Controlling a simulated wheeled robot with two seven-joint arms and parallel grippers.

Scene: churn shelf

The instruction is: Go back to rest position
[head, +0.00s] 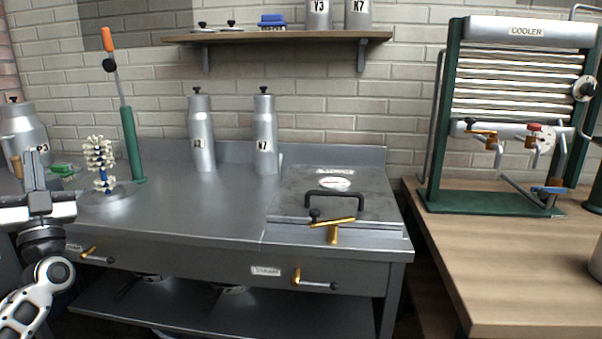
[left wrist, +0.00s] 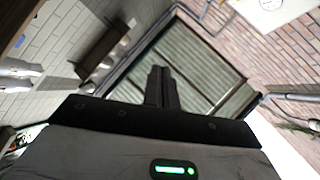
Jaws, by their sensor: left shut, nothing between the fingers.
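My left gripper (head: 34,170) is at the left edge of the head view, pointing up, in front of the left end of the metal counter (head: 200,215). Its fingers are shut with nothing between them. In the left wrist view the closed fingers (left wrist: 162,88) point toward a panelled, framed area high on the brick wall, and nothing touches them. My right gripper does not show in either view.
Two metal cans (head: 200,135) stand at the back of the counter. A green lever stand (head: 133,145) and a white brush-like piece (head: 100,160) are near my left gripper. A cooler rack (head: 520,110) stands on the wooden table (head: 500,260) at right. A shelf (head: 280,38) hangs above.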

